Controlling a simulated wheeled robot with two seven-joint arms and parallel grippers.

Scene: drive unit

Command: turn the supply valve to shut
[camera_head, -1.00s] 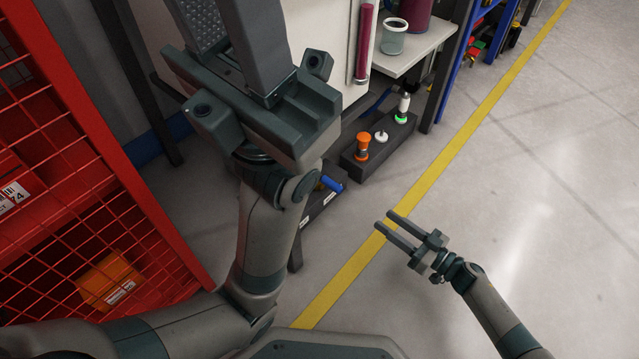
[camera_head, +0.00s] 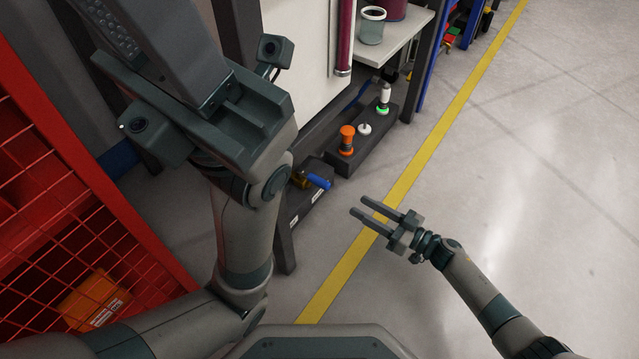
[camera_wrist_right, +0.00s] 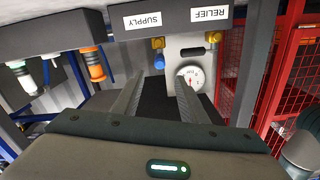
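The supply valve has a blue handle (camera_head: 319,181) on a brass body, low on a dark block left of the yellow line. In the upside-down right wrist view the blue handle (camera_wrist_right: 159,61) shows beside the SUPPLY label (camera_wrist_right: 142,20). My right gripper (camera_head: 358,206) is open and empty, right of the handle and apart from it. In the wrist view the handle appears between and beyond the fingertips (camera_wrist_right: 159,80). My left gripper (camera_head: 185,30) fills the upper left, its fingers apart with nothing seen between them; its tips are cut off by the frame.
A RELIEF label (camera_wrist_right: 210,14) and a round gauge (camera_wrist_right: 190,78) sit beside the supply valve. A dark block with an orange knob (camera_head: 346,137), a white knob (camera_head: 364,129) and a green-ringed fitting (camera_head: 383,98) stands beyond. A red mesh cage (camera_head: 60,220) is left. Floor at right is clear.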

